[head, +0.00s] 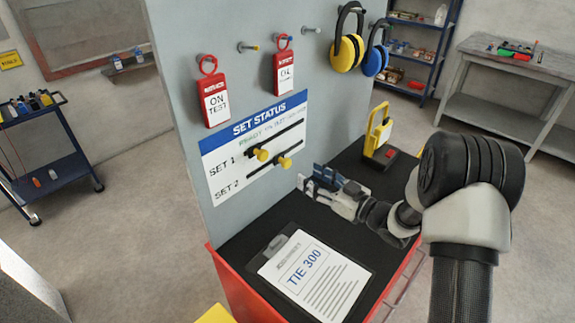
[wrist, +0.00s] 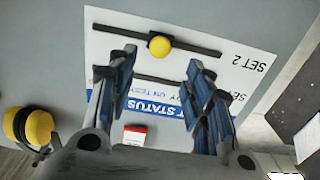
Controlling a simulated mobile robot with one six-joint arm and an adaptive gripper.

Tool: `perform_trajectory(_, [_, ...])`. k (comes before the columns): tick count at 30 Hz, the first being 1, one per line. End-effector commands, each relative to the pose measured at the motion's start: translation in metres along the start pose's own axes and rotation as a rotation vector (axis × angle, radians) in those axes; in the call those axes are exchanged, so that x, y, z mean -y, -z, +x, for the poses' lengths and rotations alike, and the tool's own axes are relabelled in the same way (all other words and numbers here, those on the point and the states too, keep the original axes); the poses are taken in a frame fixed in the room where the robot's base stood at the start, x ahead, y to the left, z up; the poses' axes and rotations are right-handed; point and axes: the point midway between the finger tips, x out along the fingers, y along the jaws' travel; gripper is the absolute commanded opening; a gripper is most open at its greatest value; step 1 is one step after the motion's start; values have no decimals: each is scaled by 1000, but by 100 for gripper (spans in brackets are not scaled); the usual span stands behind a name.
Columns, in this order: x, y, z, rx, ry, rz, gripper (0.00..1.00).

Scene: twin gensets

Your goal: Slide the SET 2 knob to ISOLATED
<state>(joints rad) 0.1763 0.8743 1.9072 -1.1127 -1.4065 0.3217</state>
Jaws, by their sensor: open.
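The SET STATUS board (head: 232,175) is on the grey panel, with two dark slots; its column headings are too small to read surely. The yellow SET 2 knob (head: 284,162) is on the lower slot, near its middle. In the wrist view the board is inverted, and the SET 2 knob (wrist: 160,46) shows in the gap between my fingers, beyond their tips. The yellow SET 1 knob (head: 262,154) is on the upper slot; I cannot make it out in the wrist view. My gripper (head: 318,180) is open and empty, right of the board; it also shows in the wrist view (wrist: 162,62).
Red tags (head: 212,92) and ear defenders (head: 347,50) hang above the board. Below is a black-topped red cabinet with a TIE 300 clipboard (head: 310,275) and a yellow-handled device (head: 378,135). Space directly before the board looks clear.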

Motion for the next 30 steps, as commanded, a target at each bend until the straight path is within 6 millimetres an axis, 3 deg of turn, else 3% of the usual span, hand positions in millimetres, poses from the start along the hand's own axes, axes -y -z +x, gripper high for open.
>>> perform_trajectory(6, [1, -2, 50, -1, 3, -3, 47])
perform_trajectory(13, [0, -1, 88, 0, 1, -1, 47])
perform_trajectory(18, [0, -1, 101, 1, -1, -1, 47])
perform_trajectory(27, [0, 0, 104, 1, -2, 0, 47])
perform_trajectory(30, [0, 0, 104, 1, -2, 0, 41])
